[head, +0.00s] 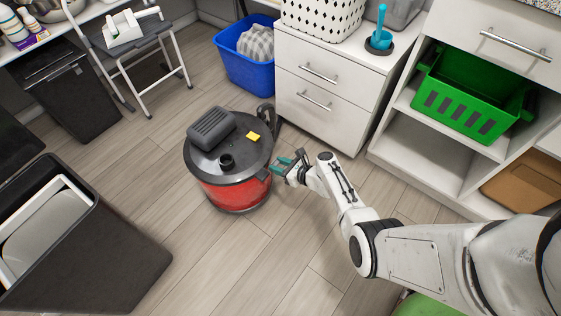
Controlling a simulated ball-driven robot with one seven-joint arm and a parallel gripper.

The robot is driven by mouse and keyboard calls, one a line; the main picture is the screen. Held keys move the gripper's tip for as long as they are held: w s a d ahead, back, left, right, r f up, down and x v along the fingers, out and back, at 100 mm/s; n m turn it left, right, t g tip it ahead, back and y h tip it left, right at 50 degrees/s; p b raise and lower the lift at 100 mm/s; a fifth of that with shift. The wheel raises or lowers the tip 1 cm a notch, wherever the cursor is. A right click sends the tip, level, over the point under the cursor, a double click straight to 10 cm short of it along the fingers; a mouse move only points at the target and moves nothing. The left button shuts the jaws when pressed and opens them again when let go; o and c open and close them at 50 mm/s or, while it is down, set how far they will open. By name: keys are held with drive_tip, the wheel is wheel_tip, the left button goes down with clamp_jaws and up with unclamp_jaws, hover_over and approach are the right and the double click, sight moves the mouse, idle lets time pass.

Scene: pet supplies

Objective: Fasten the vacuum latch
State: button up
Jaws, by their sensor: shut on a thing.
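The vacuum (222,192) stands upright on the floor, a red drum with a dark grey lid (205,155) and a round port on top. A yellow patch (253,136) is on the lid. My gripper (273,168) is at the vacuum's right side, just below the lid rim, with teal fingers. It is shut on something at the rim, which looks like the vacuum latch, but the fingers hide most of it. Whether the latch is fastened cannot be told from this view.
White drawers (314,92) stand behind the vacuum, with a blue bin (243,78) beside them. A shelf holding a green basket (462,105) is at right. A dark bin (100,255) is at front left. A step stool (132,50) stands behind. Floor around the vacuum is clear.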

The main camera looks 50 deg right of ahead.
idle(0.3)
drive_tip(key=o, duration=1)
drive_tip(key=shift+o, duration=0.2)
drive_tip(key=shift+r, duration=0.1)
drive_tip(key=p+v, duration=0.5)
drive_tip(key=v, duration=0.5)
drive_tip(key=shift+s+r, duration=0.15)
drive_tip(key=shift+s, duration=0.2)
